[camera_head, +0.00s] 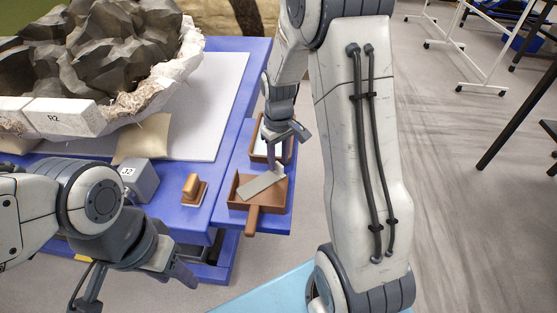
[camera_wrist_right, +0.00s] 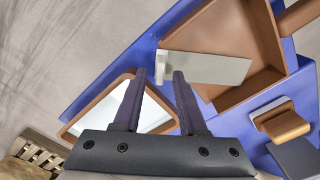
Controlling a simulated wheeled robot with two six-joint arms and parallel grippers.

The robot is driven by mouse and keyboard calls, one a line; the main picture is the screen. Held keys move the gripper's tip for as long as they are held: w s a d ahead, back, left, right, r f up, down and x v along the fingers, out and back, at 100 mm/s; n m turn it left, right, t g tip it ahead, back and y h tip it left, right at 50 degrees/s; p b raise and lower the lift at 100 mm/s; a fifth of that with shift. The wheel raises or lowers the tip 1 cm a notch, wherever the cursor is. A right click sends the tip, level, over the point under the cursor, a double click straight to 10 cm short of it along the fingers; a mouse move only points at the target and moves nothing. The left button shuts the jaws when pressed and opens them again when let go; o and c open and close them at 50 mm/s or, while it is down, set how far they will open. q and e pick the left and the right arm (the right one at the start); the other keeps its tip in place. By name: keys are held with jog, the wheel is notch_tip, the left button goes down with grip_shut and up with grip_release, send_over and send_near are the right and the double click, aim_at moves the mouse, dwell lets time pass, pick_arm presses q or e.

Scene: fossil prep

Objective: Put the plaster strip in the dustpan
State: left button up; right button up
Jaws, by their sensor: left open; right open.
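The plaster strip (camera_head: 262,185) is a flat, pale grey piece lying slanted in the brown dustpan (camera_head: 244,205). In the right wrist view the strip (camera_wrist_right: 210,68) lies across the dustpan (camera_wrist_right: 262,92), with its left end at the rim by the corner. The dustpan's handle points toward the front in the head view. My right gripper (camera_wrist_right: 160,76) is open and empty, its fingertips beside the strip's left end. In the head view the right gripper (camera_head: 282,160) is above the dustpan's far side. My left gripper (camera_head: 140,294) is open and empty at the lower left, away from the dustpan.
A brown-framed tray (camera_head: 258,150) with a pale inside sits behind the dustpan on the blue side shelf (camera_head: 226,168). A brown-handled brush (camera_head: 192,190) and a grey block (camera_head: 143,182) stand to the left. A large dark rock (camera_head: 95,50) in plaster labelled R2 fills the back left.

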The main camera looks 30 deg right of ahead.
notch_tip(320, 180, up, 10)
jog(key=p, duration=0.2)
jog(key=s+a+r+n, duration=0.1)
jog(key=s+a+r, duration=0.1)
jog(key=s+a, duration=0.35)
jog(key=s+a+r+n, duration=0.1)
jog(key=s+a+n, duration=0.15)
jog(key=a, duration=0.65)
jog(key=s+a, duration=0.3)
jog(key=s, duration=0.4)
jog(key=s+a+n+y, duration=0.1)
jog(key=s+a, duration=0.2)
jog(key=s, duration=0.5)
jog(key=shift+s+f, duration=0.2)
jog(key=shift+f, duration=0.2)
jog(key=shift+a+n, duration=0.1)
jog(key=shift+n, duration=0.15)
